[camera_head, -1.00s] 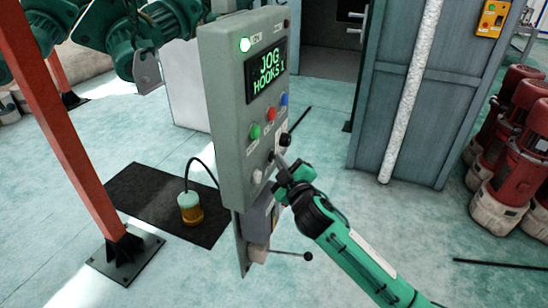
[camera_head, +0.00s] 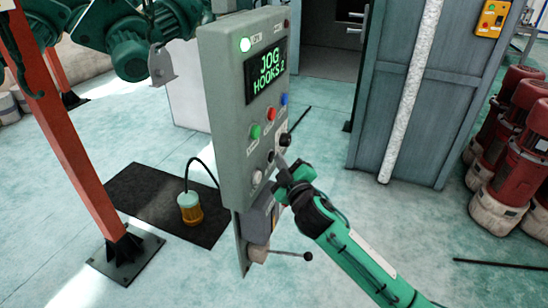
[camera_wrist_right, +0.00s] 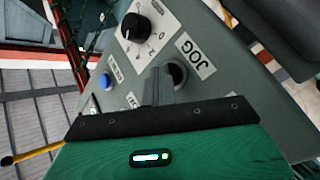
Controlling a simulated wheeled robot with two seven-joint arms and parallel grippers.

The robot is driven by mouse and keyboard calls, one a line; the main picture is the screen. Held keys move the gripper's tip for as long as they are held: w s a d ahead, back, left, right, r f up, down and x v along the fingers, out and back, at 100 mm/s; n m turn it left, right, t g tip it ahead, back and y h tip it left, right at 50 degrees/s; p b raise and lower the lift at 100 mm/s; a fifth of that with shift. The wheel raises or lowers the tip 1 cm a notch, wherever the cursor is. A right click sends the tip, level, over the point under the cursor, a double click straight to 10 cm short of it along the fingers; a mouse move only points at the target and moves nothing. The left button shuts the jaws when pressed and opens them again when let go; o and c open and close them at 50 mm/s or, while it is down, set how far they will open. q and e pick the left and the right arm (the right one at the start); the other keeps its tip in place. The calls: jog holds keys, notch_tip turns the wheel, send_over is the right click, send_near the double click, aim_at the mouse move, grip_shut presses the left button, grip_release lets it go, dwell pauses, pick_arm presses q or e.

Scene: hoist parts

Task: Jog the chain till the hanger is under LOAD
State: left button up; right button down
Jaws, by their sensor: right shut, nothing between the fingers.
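The grey control box (camera_head: 228,125) stands upright in the middle of the head view. Its lit display (camera_head: 267,78) reads JOG HOOKS 2. My right gripper (camera_head: 280,161) is shut and empty, its tips at the lower front of the box. In the right wrist view the shut fingers (camera_wrist_right: 160,85) reach a dark round button (camera_wrist_right: 177,72) beside the JOG label (camera_wrist_right: 195,56) and partly cover it. A grey plate with a hole (camera_head: 161,66) hangs at the top left; I cannot tell if it is the hanger. No LOAD mark shows. My left gripper is out of view.
A black selector knob (camera_wrist_right: 136,27) and a blue button (camera_wrist_right: 105,81) sit near the fingers. A lever with a ball end (camera_head: 307,256) sticks out below the box. An orange post (camera_head: 70,145) stands left, red motors (camera_head: 512,150) right.

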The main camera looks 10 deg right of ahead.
jog(key=shift+s+d, duration=0.5)
jog(key=shift+d, duration=0.2)
